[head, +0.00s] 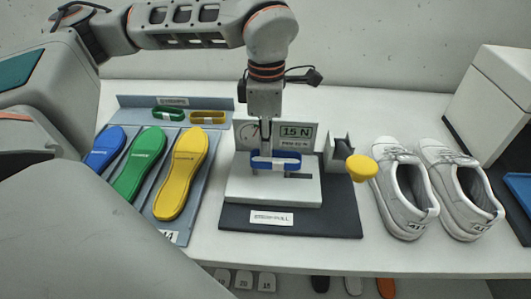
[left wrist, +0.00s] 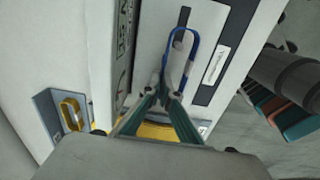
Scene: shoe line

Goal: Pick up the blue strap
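The blue strap (head: 289,162), a loop with a white band, is at the strap-pull stand (head: 300,190), in front of the gauge panel marked 15 N. My left gripper (head: 265,163) points straight down at the strap's left part. In the left wrist view the blue loop (left wrist: 194,48) reaches away from my left gripper (left wrist: 167,88). Its fingertips are close together with the loop's near end between them, so it looks shut on the strap. The fingers partly hide that end. Whether the strap touches the stand is unclear. My right gripper is in neither view.
Green (head: 168,115) and yellow (head: 207,117) straps lie behind blue, green and yellow insoles in a tray on the left. A white box (head: 495,100) is at far right.

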